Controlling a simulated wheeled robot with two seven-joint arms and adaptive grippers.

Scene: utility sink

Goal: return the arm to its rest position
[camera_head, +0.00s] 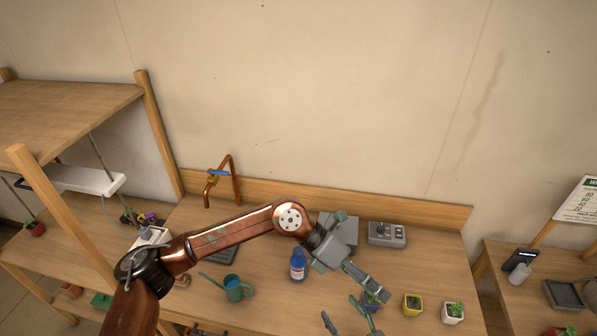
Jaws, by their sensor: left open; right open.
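My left arm (225,235), copper-coloured, comes in from the left, bends at a round joint and reaches over the bench. My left gripper (380,294) is grey and open, with nothing seen between its fingers. My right gripper (339,306) shows only as two grey fingers at the bottom edge, apart and empty, left of the blue pot. The rest of my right arm is out of view.
On the bench are a blue bottle (298,265), teal watering can (237,289), grey joystick box (386,235), yellow pot (412,303) and white pot (453,312). A copper tap (221,181) stands behind. A wooden shelf (70,105) rises at left, near my arm.

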